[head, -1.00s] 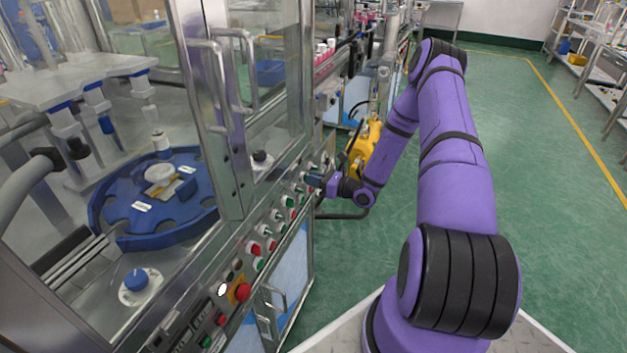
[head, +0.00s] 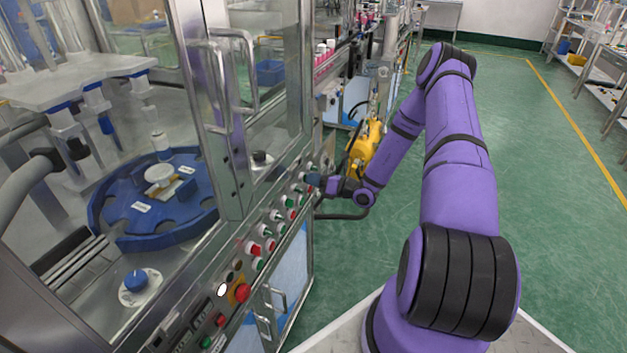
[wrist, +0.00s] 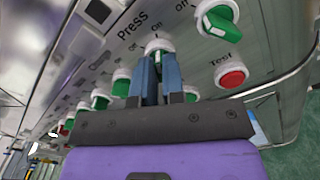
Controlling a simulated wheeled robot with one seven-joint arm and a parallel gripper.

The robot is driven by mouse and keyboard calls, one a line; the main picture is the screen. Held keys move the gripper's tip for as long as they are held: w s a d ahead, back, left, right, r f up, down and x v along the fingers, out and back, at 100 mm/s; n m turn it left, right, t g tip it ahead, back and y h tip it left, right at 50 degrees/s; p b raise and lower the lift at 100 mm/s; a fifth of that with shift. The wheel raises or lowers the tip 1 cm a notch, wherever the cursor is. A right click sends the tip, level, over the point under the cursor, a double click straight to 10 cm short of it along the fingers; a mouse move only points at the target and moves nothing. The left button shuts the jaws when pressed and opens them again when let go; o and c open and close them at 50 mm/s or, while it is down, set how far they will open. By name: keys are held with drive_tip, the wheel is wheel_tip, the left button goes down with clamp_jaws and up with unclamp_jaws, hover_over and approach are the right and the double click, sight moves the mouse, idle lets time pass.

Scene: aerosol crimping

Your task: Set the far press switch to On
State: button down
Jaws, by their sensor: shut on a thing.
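The control panel carries a row of white-ringed knobs and buttons. In the wrist view, a green switch with a white ring (wrist: 158,44) sits beside the "Press" label (wrist: 132,23), with "On" printed near it. My gripper (wrist: 159,62) is at this switch, its two blue-grey fingers close together and shut on its knob. The fingers hide most of the knob, so its exact angle is hard to tell. In the head view my gripper (head: 313,179) reaches the far end of the panel, and the switch is hidden there.
In the wrist view, another green switch (wrist: 219,20) and a red "Test" button (wrist: 231,77) sit close to the right. Several green knobs run to the left. In the head view, a red emergency button (head: 241,292) is nearer. Green floor at right is clear.

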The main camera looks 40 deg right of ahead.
drive_tip(key=c, duration=1.2)
unclamp_jaws()
drive_tip(key=shift+d, duration=0.1)
drive_tip(key=v, duration=1)
drive_tip(key=shift+s+d, duration=0.2)
drive_tip(key=shift+s, duration=0.15)
